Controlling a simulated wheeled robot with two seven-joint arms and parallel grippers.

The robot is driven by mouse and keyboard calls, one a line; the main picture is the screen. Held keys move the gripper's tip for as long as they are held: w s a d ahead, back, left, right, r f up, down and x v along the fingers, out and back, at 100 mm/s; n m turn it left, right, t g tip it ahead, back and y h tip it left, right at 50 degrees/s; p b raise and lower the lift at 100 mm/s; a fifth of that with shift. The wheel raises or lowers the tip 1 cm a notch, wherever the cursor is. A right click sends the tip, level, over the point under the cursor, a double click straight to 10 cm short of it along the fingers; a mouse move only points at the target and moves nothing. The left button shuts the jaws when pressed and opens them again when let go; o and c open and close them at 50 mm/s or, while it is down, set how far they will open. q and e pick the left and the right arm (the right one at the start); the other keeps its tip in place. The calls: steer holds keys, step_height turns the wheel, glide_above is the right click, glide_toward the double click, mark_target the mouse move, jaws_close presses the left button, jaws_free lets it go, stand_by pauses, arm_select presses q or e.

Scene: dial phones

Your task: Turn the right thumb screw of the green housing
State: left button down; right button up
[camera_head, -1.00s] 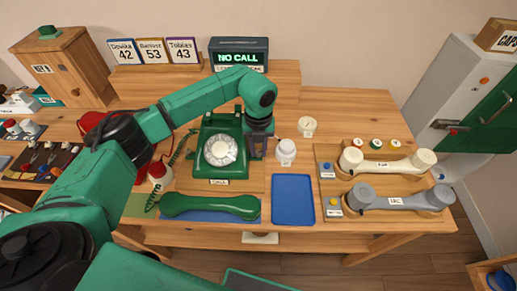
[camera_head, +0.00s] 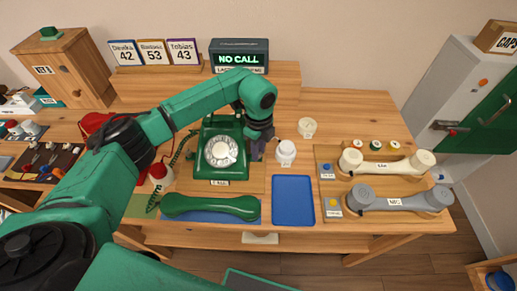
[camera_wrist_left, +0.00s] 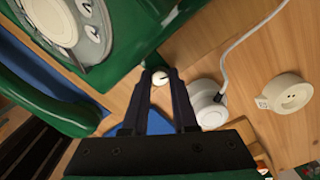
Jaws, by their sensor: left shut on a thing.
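The green housing (camera_head: 218,150) of the dial phone stands on the desk with its white dial facing up; part of it also shows in the wrist view (camera_wrist_left: 125,40). My left gripper (camera_head: 257,150) is at the right side of the housing. In the wrist view, the left fingertips (camera_wrist_left: 161,82) are closed on a small white round thumb screw (camera_wrist_left: 160,77) with a dark mark, beside the housing's edge. In the head view the gripper hides the screw. My right gripper is not in view.
A white round piece with a cord (camera_head: 286,151) stands close right of the gripper, with a cream disc (camera_head: 307,126) behind it. A green handset (camera_head: 210,206) lies in front of the housing. A blue tray (camera_head: 293,200) and two handsets on wooden boards are to the right.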

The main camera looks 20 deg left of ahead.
arm_select(q)
steer(key=shift+n, duration=1.6)
steer(key=c, duration=0.7)
jaws_free()
step_height(320, 180, up, 15)
steer(key=shift+f+b, duration=0.15)
steer(key=shift+b, duration=0.55)
